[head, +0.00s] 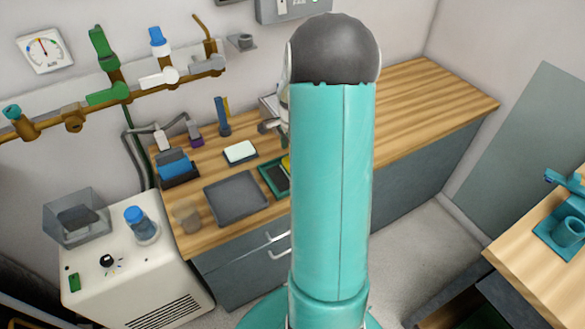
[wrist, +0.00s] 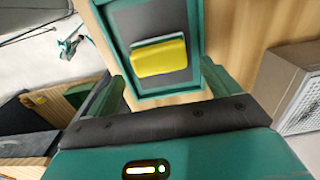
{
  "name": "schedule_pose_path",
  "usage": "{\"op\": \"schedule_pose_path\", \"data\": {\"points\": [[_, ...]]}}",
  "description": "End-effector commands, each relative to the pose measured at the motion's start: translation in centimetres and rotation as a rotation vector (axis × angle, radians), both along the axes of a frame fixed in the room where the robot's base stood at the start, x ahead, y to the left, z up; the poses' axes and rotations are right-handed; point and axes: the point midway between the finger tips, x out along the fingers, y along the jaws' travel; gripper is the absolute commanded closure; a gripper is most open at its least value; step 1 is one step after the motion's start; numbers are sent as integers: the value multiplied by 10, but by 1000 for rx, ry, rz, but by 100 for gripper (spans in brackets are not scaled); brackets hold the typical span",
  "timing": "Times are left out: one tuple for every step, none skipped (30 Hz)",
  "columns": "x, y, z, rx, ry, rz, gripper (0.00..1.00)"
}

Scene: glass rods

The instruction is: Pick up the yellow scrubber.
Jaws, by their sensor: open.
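The yellow scrubber (wrist: 160,57) is a small block with a paler strip along its upper edge in the wrist view. It lies on the dark floor of a green-rimmed tray (wrist: 195,28). My gripper (wrist: 166,66) is open, with one green finger on each side of the scrubber in the picture. Nothing is between the fingers that I can see as held; the gap in depth to the scrubber is hard to judge. In the head view only a sliver of yellow (head: 286,162) shows in the tray (head: 266,178); my arm hides the rest and my gripper.
A dark flat tray (head: 236,198) lies left of the green tray on the wooden counter (head: 425,100). A white block (head: 240,152) on a dark base, a blue-filled holder (head: 177,168) and a brown cup (head: 188,217) stand nearby. A grey box (wrist: 295,85) is at right in the wrist view.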

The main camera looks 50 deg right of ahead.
Motion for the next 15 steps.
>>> {"op": "schedule_pose_path", "data": {"points": [[0, 0, -3, 1, 0, 0, 12], [0, 0, -5, 1, 0, 0, 12], [0, 1, -8, 1, 1, 1, 12], [0, 1, -12, 2, 0, 1, 12], [-1, 1, -16, 3, 1, 1, 12], [-1, 1, -22, 3, 2, 1, 12], [-2, 1, -28, 4, 3, 0, 12], [-2, 1, -32, 4, 2, 0, 12], [-2, 2, -39, 3, 1, 1, 12], [-1, 1, -43, 3, 2, 1, 12], [-1, 1, -46, 3, 2, 1, 12], [-1, 1, -50, 1, 1, 0, 12], [-1, 1, -52, 1, 1, 0, 12], [-1, 1, -54, 1, 0, 1, 12], [-1, 1, -55, 1, 0, 1, 12]]}}
